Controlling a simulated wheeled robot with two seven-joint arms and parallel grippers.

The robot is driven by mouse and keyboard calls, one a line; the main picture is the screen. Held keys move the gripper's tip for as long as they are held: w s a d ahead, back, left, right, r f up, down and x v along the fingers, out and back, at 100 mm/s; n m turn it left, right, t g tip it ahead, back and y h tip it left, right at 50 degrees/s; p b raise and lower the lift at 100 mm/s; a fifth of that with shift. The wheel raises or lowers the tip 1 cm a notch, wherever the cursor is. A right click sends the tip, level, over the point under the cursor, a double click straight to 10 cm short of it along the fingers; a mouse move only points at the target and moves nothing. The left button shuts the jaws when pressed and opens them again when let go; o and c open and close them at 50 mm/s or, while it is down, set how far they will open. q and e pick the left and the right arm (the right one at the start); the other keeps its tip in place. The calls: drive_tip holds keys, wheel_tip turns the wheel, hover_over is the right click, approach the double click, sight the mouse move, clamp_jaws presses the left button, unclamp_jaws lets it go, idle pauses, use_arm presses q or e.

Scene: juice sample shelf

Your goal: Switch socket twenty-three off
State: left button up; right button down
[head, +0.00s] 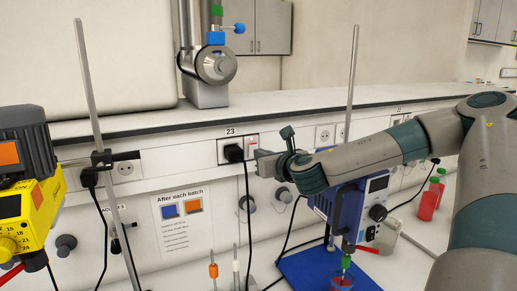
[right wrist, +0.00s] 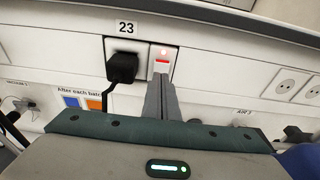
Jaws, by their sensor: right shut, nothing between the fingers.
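Socket twenty-three (head: 229,141) is a white wall panel labelled 23, with a black plug (head: 234,153) in it. In the head view the switch (head: 251,142) is just above my right gripper (head: 257,156). My right gripper is shut and empty, its fingertips (right wrist: 160,80) at the switch's lower edge; I cannot tell whether they touch. My left gripper is not in view.
A yellow stirrer (head: 38,205) on a metal stand is at the left. A blue device (head: 350,205) stands under my right arm, with a blue mat (head: 305,268) below. A notice (head: 182,215) hangs below the socket. A black cord runs down from the plug.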

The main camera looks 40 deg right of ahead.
sight(253, 147)
drive_tip(key=shift+w+d+r+p, duration=0.1)
drive_tip(key=shift+w+d+p, duration=0.1)
drive_tip(key=shift+w, duration=0.35)
drive_tip(key=shift+w+d+r+p, duration=0.1)
drive_tip(key=shift+w+p, duration=0.1)
drive_tip(key=shift+w, duration=0.3)
drive_tip(key=shift+w+d+b, duration=0.1)
drive_tip(key=shift+w+b, duration=0.15)
drive_tip(key=shift+b, duration=0.4)
drive_tip(key=shift+w+r, duration=0.1)
drive_tip(key=shift+d, duration=0.1)
